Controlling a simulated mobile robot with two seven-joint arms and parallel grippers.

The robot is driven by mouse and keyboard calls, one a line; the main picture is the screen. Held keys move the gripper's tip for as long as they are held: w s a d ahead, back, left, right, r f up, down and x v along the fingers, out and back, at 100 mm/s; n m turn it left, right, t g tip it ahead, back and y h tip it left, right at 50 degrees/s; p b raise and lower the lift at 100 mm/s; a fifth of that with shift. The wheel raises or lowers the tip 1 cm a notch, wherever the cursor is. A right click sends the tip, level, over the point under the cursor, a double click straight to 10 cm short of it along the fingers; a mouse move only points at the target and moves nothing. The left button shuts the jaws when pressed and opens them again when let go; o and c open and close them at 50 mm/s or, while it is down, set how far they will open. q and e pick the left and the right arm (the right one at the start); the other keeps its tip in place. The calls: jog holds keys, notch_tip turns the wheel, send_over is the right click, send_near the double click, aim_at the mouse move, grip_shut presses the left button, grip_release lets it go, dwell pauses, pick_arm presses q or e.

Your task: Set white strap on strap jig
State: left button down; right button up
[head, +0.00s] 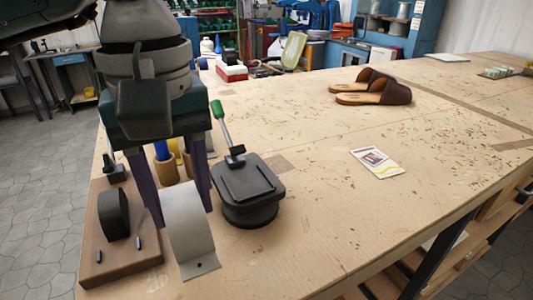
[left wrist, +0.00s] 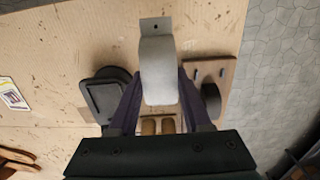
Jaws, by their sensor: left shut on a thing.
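The white strap (head: 190,232) is a wide curved band with a flat, holed end tab; in the left wrist view the strap (left wrist: 158,70) sits between the fingers. My left gripper (head: 182,214) points down and is shut on the strap by its sides. The strap jig (head: 125,272) is a wooden board with a black rounded form (head: 113,214) and small dark pins. It is just left of the strap in the head view, and right of it in the left wrist view (left wrist: 225,72). The strap is apart from the form. Its height above the table is unclear. My right gripper is not seen.
A black stand with a flat top plate (head: 248,182) is right of the strap. A green-handled tool (head: 221,122) and wooden cups (head: 166,172) are behind. A card (head: 377,162) and brown sandals (head: 372,90) lie farther right. The table's middle is mostly clear.

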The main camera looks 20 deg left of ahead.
aim_at(190, 235)
pick_arm(q)
jog(key=shift+f, duration=0.95)
notch_tip(190, 235, down, 4)
jog(key=b, duration=0.3)
jog(key=shift+r, duration=0.2)
jog(key=shift+f, duration=0.35)
jog(key=shift+r, duration=0.1)
jog(key=shift+c, duration=1.7)
grip_release()
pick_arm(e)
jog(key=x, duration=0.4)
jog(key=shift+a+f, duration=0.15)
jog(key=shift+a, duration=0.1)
